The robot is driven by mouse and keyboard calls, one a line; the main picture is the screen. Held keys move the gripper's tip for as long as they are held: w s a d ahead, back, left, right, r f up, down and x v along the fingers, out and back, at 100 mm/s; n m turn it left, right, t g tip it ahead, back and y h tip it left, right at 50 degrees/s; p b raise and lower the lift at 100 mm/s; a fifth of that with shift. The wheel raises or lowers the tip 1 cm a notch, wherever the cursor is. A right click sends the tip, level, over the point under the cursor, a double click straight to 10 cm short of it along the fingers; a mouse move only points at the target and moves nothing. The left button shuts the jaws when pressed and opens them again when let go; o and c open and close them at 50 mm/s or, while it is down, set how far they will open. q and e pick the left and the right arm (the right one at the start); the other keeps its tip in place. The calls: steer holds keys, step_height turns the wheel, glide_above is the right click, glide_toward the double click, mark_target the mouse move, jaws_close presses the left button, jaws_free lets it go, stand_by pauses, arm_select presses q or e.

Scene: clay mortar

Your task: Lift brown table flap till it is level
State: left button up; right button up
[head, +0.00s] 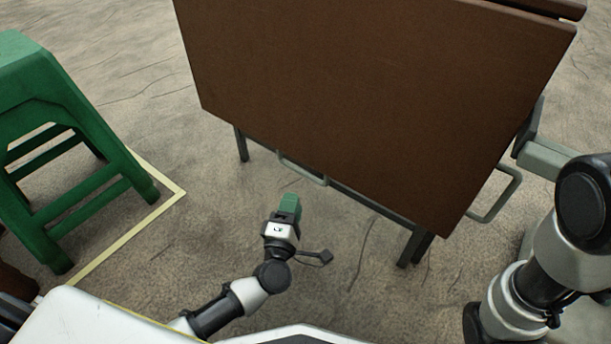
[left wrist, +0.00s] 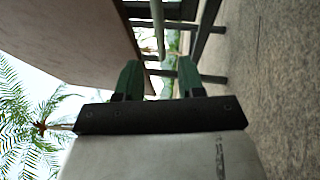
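The brown table flap (head: 370,100) hangs down steeply from the table, its broad face towards me. In the left wrist view the flap (left wrist: 75,35) shows as a pale brownish panel at upper left. My left gripper (head: 288,207) is low in front of the flap, below its bottom edge in the picture and apart from it. In the left wrist view the left gripper (left wrist: 158,80) has its two green fingers spread, with nothing held between them. My right arm shows at the right edge, but its gripper is out of view.
Grey metal legs and a bar (head: 303,172) show below the flap; another bent bar (head: 497,195) is at its right. A green stool (head: 85,150) stands at left, near a pale line on the floor. Cracked floor lies between stool and table.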

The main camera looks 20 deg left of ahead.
mark_target(302, 170)
arm_select(q)
steer(key=w+b, duration=0.1)
steer(key=w, duration=0.2)
steer(key=w+r+b, duration=0.1)
steer(key=w, duration=0.2)
steer(key=w+b, duration=0.2)
steer(key=w, duration=0.1)
steer(key=shift+w+a+r, duration=0.2)
steer(key=shift+a+r, duration=0.05)
steer(key=shift+r, duration=0.1)
jaws_close()
